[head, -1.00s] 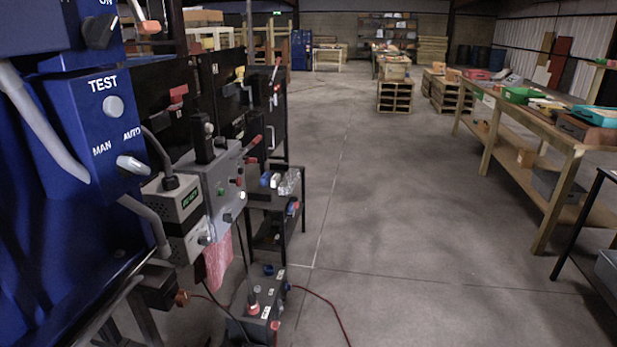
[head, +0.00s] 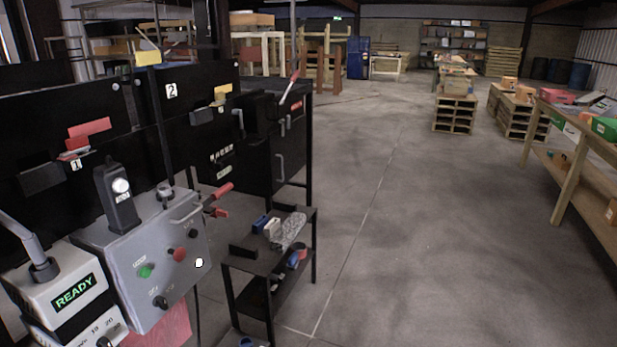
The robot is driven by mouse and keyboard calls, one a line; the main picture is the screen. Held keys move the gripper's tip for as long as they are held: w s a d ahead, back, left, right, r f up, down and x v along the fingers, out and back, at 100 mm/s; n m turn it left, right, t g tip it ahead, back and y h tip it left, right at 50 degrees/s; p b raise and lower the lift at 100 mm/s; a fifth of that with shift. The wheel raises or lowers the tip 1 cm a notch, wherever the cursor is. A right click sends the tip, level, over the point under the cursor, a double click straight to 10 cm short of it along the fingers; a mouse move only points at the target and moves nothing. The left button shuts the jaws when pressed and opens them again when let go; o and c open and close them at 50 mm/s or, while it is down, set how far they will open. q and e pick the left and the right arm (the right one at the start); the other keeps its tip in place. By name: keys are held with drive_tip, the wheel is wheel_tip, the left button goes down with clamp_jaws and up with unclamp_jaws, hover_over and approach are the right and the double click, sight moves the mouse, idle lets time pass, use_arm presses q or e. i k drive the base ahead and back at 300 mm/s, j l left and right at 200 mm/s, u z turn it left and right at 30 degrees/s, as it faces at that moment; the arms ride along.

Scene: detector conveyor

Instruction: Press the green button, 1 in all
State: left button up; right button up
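The green button (head: 145,271) is on the front face of a grey control box (head: 128,249) at the lower left of the head view. It is small and round, with a small label above it. A red mushroom button (head: 179,254) is to its right, a white round button (head: 199,263) is further right, and a black knob (head: 160,302) is below. Neither of my grippers shows in the head view.
A white unit with a lit READY display (head: 75,292) stands left of the box. Black panels (head: 60,120) rise behind. A small black cart (head: 262,258) stands to the right. Open concrete floor (head: 400,240) lies beyond, with a wooden workbench (head: 570,155) at the far right.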

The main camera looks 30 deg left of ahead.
sight(145, 272)
drive_tip(key=i+u, duration=0.4)
drive_tip(key=i+l+u, duration=0.1)
drive_tip(key=u, duration=0.3)
drive_tip(key=i+l+u, duration=0.2)
drive_tip(key=u, duration=0.2)
drive_tip(key=i+l+u, duration=0.55)
drive_tip(key=u, duration=0.25)
drive_tip(key=i+l+u, duration=0.2)
drive_tip(key=u, duration=0.2)
drive_tip(key=i+l+u, duration=0.1)
drive_tip(key=l+u, duration=0.3)
drive_tip(key=i+l+u, duration=0.1)
drive_tip(key=l+u, duration=0.15)
drive_tip(key=u, duration=0.15)
